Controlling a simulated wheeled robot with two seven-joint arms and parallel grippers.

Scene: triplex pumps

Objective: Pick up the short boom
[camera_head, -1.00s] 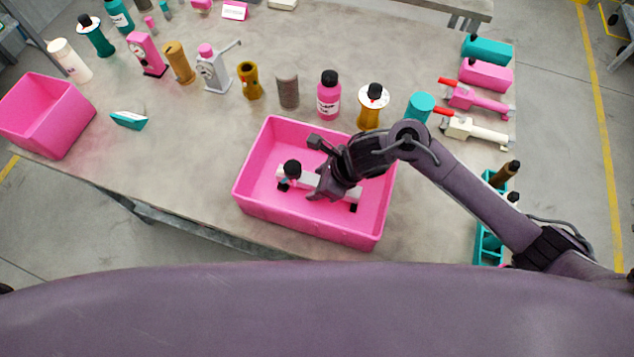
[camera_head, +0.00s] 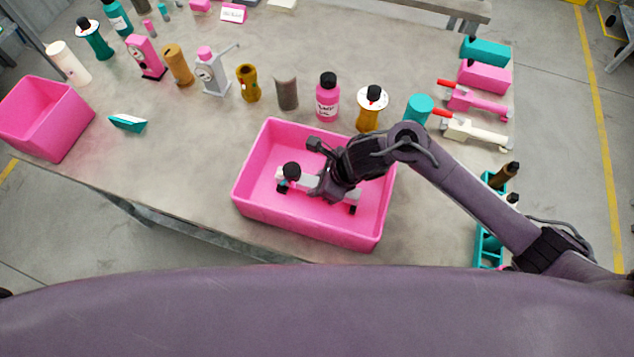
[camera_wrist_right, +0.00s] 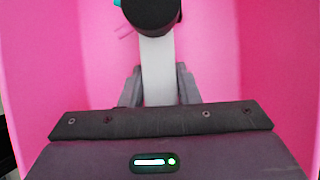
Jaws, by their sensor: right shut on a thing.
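The short boom (camera_head: 310,183) is a whitish bar with a round black knob (camera_head: 291,170) at its left end and dark feet. It lies inside the large pink bin (camera_head: 308,226). My right gripper (camera_head: 328,188) reaches down into the bin and is shut on the bar near its middle. In the right wrist view the boom (camera_wrist_right: 156,70) runs between the two grey fingers (camera_wrist_right: 160,88), with the black knob at the top. Whether the boom touches the bin floor cannot be told. My left gripper is not in view.
The bin's walls surround my right gripper. Bottles and dispensers, among them a pink bottle (camera_head: 327,98) and an amber one (camera_head: 370,108), stand behind it. A second pink bin (camera_head: 45,120) and a teal piece (camera_head: 128,123) are at the left. A teal rack (camera_head: 489,248) is at the right.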

